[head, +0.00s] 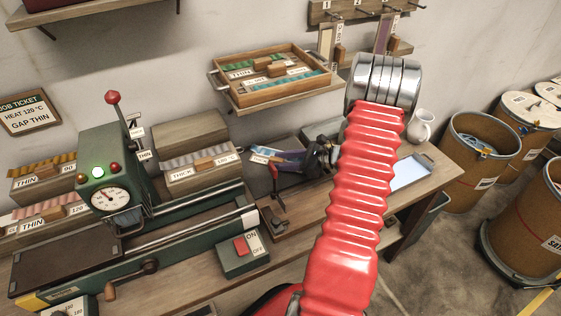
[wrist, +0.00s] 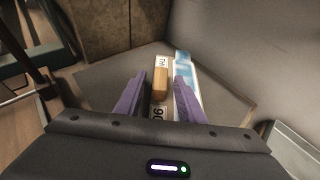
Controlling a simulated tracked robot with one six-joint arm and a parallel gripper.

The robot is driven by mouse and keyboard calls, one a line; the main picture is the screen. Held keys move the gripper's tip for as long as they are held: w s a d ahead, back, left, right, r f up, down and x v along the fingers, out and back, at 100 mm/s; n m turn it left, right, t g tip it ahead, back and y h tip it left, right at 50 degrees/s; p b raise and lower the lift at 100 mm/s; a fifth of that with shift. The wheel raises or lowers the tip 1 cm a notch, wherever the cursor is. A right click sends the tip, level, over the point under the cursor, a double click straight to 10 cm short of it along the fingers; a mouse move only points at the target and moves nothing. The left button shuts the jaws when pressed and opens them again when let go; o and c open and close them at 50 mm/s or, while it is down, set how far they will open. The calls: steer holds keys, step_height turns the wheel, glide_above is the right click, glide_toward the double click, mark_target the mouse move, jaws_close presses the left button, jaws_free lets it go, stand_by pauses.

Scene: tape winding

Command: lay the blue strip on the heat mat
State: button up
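The blue strip (head: 290,154) lies on the bench in the head view, partly hidden by my dark gripper (head: 318,158). In the wrist view the blue-and-white strip (wrist: 184,70) shows beside a wooden grip block (wrist: 161,84) with white labels. My gripper (wrist: 160,77) has its two purple fingers apart, one on each side of the block. Gaps show beside the block, and I cannot tell whether either finger touches it. A flat dark pad (head: 65,264) lies on the green machine at the left; I cannot tell whether it is the heat mat.
The green machine (head: 104,165) has a dial gauge and a red-knobbed lever. An ON/OFF switch box (head: 242,250) stands in front. Holders with orange, pink and grey strips (head: 200,158) stand behind. A wooden tray (head: 272,98) sits on a wall shelf above. Drums stand at right.

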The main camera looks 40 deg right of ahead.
steer(key=shift+r, duration=0.1)
steer(key=v, duration=1.2)
steer(key=shift+s, duration=0.15)
stand_by(0.6)
